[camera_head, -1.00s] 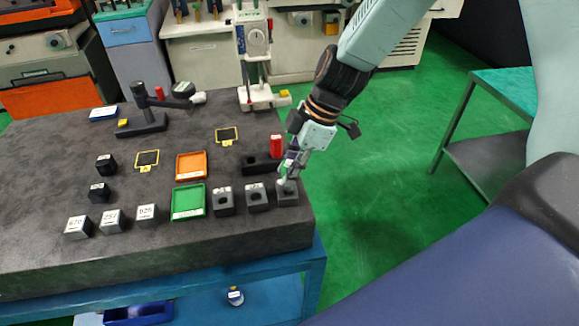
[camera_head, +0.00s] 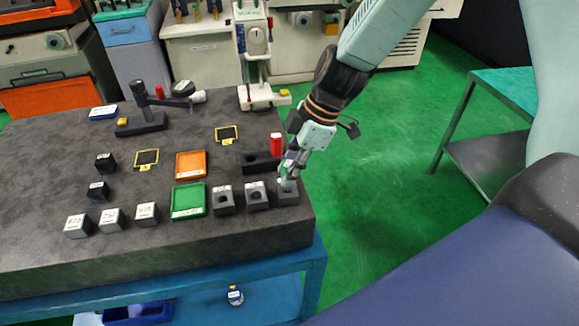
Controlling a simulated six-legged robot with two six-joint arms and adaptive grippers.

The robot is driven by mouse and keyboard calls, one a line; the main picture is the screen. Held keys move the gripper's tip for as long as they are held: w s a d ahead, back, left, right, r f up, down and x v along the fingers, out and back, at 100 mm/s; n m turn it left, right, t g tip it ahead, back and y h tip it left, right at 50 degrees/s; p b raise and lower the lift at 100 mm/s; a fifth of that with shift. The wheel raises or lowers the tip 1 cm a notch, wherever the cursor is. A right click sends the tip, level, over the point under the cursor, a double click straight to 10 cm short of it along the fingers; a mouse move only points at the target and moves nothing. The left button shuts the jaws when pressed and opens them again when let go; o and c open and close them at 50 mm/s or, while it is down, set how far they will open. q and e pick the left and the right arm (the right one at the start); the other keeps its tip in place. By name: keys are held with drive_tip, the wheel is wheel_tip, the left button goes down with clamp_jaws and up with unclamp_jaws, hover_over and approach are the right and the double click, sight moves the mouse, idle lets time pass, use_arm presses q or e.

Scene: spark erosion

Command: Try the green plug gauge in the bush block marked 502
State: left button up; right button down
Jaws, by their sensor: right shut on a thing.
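My right gripper (camera_head: 288,176) points down at the rightmost of three grey bush blocks, right over its top. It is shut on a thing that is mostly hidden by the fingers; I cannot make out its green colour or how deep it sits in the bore. This rightmost block (camera_head: 289,197) stands near the right edge of the dark table. The middle bush block (camera_head: 257,200) and the left bush block (camera_head: 223,205) stand beside it with open bores. Their markings are too small to read, so I cannot tell which is 502. My left gripper is not in view.
A green tray (camera_head: 188,201) and an orange tray (camera_head: 191,165) lie to the left. Several labelled grey blocks (camera_head: 146,215) line the front left. The dark table (camera_head: 150,255) is clear along its front.

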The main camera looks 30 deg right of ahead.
idle(0.4)
drive_tip(key=shift+r+p, duration=1.8)
drive_tip(key=shift+r, duration=0.7)
